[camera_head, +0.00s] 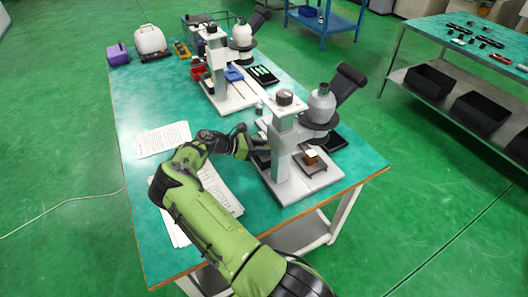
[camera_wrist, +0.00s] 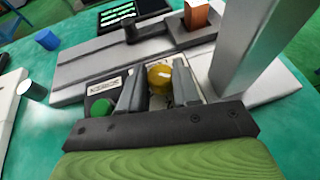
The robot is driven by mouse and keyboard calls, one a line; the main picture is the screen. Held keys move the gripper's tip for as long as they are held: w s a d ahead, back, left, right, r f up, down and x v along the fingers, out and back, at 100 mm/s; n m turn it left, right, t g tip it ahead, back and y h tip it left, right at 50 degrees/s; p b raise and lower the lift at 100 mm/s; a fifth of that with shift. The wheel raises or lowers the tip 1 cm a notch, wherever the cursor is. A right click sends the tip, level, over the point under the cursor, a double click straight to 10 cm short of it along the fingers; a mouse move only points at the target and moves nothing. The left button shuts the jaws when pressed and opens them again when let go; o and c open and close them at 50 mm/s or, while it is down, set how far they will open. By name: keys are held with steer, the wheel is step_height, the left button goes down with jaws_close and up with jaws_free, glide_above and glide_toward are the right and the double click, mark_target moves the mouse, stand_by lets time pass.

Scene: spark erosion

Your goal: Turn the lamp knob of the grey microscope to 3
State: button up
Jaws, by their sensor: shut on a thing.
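The grey microscope (camera_head: 284,150) stands upright at the near right of the bench, with a grey head, dark eyepiece and pale base. My gripper (camera_head: 258,146) reaches in from the left, low beside its column. In the wrist view the two fingers of my gripper (camera_wrist: 160,84) are shut on a yellow lamp knob (camera_wrist: 160,76), one finger on each side. A green button (camera_wrist: 101,108) and a small printed label (camera_wrist: 103,86) are left of the knob. I cannot read the knob's setting; its scale is not visible.
A second microscope (camera_head: 217,75) stands farther back. Papers (camera_head: 163,138) lie on the bench at left. The microscope column (camera_wrist: 246,45) rises close to the right of my fingers. A brown block (camera_wrist: 196,14) sits on the stage. A blue cylinder (camera_wrist: 47,39) stands at left.

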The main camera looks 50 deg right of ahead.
steer(key=shift+w+d+f+m+g+y+b, duration=0.1)
steer(key=shift+m+g+y+b, duration=0.35)
steer(key=shift+m+g+b, duration=0.35)
steer(key=shift+w+f+m+g+y+b, duration=0.1)
steer(key=shift+m+g+y+b, duration=0.35)
steer(key=shift+m+g+b, duration=0.3)
steer(key=shift+r, duration=0.1)
steer(key=shift+r+m+y+b, duration=0.15)
steer(key=shift+m+y+b, duration=0.1)
steer(key=shift+y+b, duration=0.15)
steer(key=o, duration=1.1)
steer(key=shift+c, duration=0.2)
step_height(320, 180, up, 10)
steer(key=p, duration=0.2)
steer(key=shift+p, duration=0.3)
